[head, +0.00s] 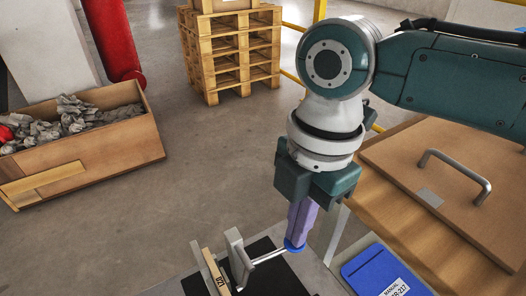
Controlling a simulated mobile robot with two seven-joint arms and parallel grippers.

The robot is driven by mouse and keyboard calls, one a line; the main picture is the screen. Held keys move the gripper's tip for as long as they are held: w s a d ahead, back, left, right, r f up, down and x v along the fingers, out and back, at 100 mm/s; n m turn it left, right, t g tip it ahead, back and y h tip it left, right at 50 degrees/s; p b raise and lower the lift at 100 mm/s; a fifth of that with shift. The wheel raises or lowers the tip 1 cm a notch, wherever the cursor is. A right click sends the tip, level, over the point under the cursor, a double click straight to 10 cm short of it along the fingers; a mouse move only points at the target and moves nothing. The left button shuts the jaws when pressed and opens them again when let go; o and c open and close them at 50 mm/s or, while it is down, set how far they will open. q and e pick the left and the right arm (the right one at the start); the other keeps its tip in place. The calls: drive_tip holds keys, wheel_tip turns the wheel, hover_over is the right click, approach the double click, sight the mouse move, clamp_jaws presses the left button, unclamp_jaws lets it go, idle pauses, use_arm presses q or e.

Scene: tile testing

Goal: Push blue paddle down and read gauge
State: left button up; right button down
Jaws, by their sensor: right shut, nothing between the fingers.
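My right gripper (299,230) comes down from the upper right, its lilac fingers shut and pointing downward. Its fingertips are right at the blue paddle (292,247), a small round piece at the end of a metal rod. The fingers hide part of the paddle, and I cannot tell whether they press on it. The rod runs left to a grey upright bracket (238,254) on a dark plate. A beige tile (214,272) with printed digits stands beside the bracket. No gauge shows in this view. My left gripper is not in view.
A blue manual (368,266) lies right of the fixture. A wooden panel with a metal handle (456,172) is at the right, under my arm. Open floor lies between.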

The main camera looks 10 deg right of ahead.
drive_tip(key=shift+f, duration=0.45)
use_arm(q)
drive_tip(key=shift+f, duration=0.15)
use_arm(e)
drive_tip(key=shift+r, duration=0.15)
drive_tip(key=shift+w+d+r, duration=0.1)
drive_tip(key=shift+d+r, duration=0.05)
drive_tip(key=shift+d, duration=0.1)
use_arm(q)
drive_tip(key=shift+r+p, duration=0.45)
drive_tip(key=shift+p, duration=0.15)
use_arm(e)
drive_tip(key=shift+w+d+r, duration=0.2)
drive_tip(key=shift+w+d, duration=0.05)
drive_tip(key=shift+d, duration=0.35)
drive_tip(key=shift+w+d+r, duration=0.15)
drive_tip(key=shift+w+d, duration=0.1)
drive_tip(key=shift+d, duration=0.3)
use_arm(q)
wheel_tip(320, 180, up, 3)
drive_tip(key=p, duration=0.3)
use_arm(e)
wheel_tip(320, 180, up, 10)
drive_tip(key=shift+w+d, duration=0.25)
drive_tip(key=shift+d, duration=0.2)
